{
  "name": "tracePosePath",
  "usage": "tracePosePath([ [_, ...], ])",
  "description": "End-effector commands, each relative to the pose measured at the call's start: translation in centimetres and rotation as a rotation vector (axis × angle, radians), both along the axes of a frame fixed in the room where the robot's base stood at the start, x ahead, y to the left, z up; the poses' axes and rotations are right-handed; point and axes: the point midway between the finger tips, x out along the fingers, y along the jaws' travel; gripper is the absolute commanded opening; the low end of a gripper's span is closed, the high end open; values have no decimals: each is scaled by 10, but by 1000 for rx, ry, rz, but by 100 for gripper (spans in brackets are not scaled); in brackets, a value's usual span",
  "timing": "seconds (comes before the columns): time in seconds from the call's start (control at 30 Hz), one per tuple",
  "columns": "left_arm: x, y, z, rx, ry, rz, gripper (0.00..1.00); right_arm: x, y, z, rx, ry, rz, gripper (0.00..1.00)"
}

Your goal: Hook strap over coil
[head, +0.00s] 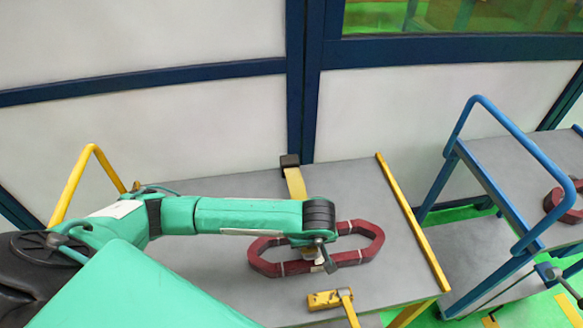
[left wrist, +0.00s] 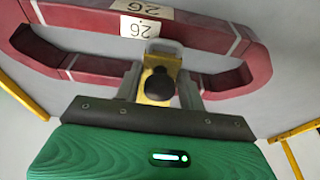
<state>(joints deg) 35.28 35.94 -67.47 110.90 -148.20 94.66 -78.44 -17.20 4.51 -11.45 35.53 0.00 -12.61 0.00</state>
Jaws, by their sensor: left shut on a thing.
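The coil (head: 375,238) is a dark red, long six-sided ring lying on the grey table. It also shows in the left wrist view (left wrist: 70,16), with white labels reading "26". My left gripper (head: 322,262) is over the coil's near side. In the left wrist view its two grey fingers (left wrist: 160,88) are shut on a yellow piece with a black knob (left wrist: 157,84). A pale loop (left wrist: 165,47), perhaps the strap, sits at this piece beside the coil's bar. I cannot tell whether it is hooked over the bar. My right gripper is not in view.
A yellow mallet-like tool (head: 323,299) lies near the table's front. A yellow bar with a dark block (head: 290,161) is at the back edge. Yellow rails (head: 410,215) edge the table (head: 350,178). A blue-railed cart (head: 490,180) with another red coil (head: 555,208) stands right.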

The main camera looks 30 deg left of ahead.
Motion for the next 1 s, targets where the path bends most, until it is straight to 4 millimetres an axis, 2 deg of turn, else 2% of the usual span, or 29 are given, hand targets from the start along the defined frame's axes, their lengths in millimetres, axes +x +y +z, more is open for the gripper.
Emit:
tracePosePath([
  [1.0,-58,-44,-1,-1,3,-2,17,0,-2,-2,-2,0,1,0],
])
